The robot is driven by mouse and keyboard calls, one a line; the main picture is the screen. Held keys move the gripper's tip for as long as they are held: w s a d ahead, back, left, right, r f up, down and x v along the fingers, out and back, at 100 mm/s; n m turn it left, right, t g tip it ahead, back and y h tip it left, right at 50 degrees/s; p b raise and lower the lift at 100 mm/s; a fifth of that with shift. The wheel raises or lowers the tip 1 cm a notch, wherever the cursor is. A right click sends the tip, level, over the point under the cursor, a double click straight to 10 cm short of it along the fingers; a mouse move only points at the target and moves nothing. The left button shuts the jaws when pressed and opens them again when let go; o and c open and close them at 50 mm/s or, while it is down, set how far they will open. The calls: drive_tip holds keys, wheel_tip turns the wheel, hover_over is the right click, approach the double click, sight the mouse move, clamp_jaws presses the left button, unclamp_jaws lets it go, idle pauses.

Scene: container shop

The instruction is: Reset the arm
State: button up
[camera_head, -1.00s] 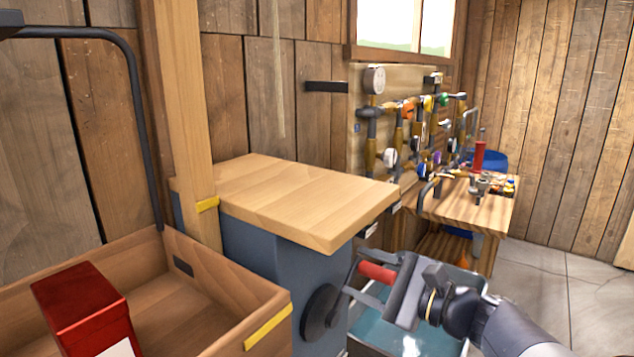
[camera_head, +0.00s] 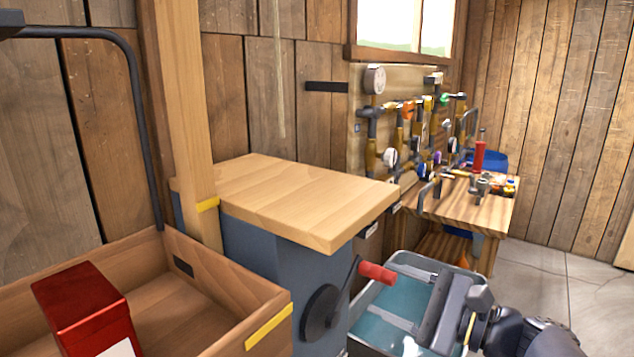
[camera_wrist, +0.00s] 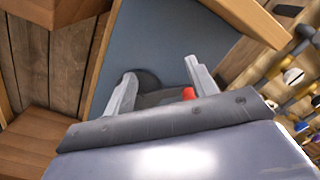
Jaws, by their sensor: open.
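My gripper (camera_head: 385,290) is open and empty in the head view, at the lower middle right. Its two fingers point left, toward a crank with a red handle (camera_head: 377,272) and a dark round hub (camera_head: 320,312). The crank is on the side of a blue-grey cabinet (camera_head: 270,265) with a wooden top. The handle is apart from the jaws. In the wrist view the fingers (camera_wrist: 160,72) are spread in front of the cabinet side (camera_wrist: 170,35). Part of the red handle (camera_wrist: 188,93) shows there, partly hidden by my gripper body.
A grey tub of bluish liquid (camera_head: 388,308) stands below my gripper. A wooden crate (camera_head: 215,270) with a red box (camera_head: 85,305) is at the lower left. A workbench (camera_head: 470,210) with small items and a wall of pipes and valves (camera_head: 410,125) stand behind. Floor at the right is clear.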

sight(378, 272)
drive_tip(key=w+x, duration=0.1)
drive_tip(key=x, duration=0.5)
drive_tip(key=w+d+f, duration=0.2)
drive_tip(key=w, duration=0.1)
drive_tip(key=w+d+b, duration=0.1)
drive_tip(key=d, duration=0.1)
drive_tip(key=shift+w+f, duration=0.2)
drive_tip(key=shift+f, duration=0.2)
drive_tip(key=w+d+f+b, duration=0.4)
drive_tip(key=w+f+b, duration=0.1)
drive_tip(key=f, duration=0.4)
drive_tip(key=s+a+f+b, duration=0.2)
drive_tip(key=s+f+b, duration=0.1)
drive_tip(key=f+b, duration=0.2)
drive_tip(key=s+a+f+b, duration=0.3)
drive_tip(key=s+f+b, duration=0.1)
drive_tip(key=f, duration=0.3)
drive_tip(key=shift+a+f+b, duration=0.15)
drive_tip(key=shift+f+b, duration=0.1)
drive_tip(key=shift+b, duration=0.15)
